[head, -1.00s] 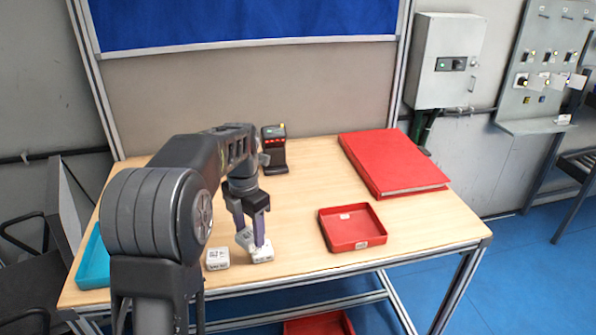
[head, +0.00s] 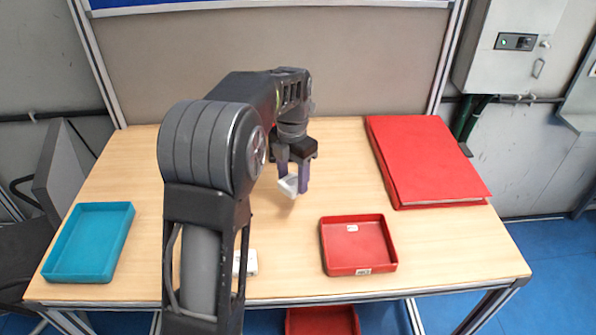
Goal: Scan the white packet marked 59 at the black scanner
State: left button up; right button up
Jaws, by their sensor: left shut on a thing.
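My left gripper (head: 293,181), with purple fingers, is shut on a white packet (head: 288,187) and holds it above the middle of the table. The number on this packet cannot be read. Another white packet (head: 248,263) lies on the table near the front, partly hidden by my left arm; its marking cannot be read either. The black scanner does not show now; my left arm covers part of the back of the table. My right gripper is not in view.
A red tray (head: 326,248) sits right of the gripper on the wooden table (head: 440,255). A large red binder (head: 425,160) lies at the back right. A teal tray (head: 125,215) is at the left. A red bin (head: 322,322) stands below the table.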

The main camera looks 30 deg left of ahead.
aim_at(292, 178)
pick_arm(q)
jog(key=shift+w+f, duration=0.1)
jog(key=shift+w+a+f+b, duration=0.3)
jog(key=shift+w+f+b, duration=0.05)
jog(key=shift+f+b, duration=0.2)
jog(key=w+f+b, duration=0.1)
jog(key=w+a+f, duration=0.1)
jog(key=shift+a+f+b, duration=0.3)
jog(key=shift+f+b, duration=0.05)
jog(key=shift+b, duration=0.05)
jog(key=shift+w+a+f, duration=0.4)
jog(key=shift+w+f, duration=0.15)
jog(key=shift+w, duration=0.05)
dwell(0.8)
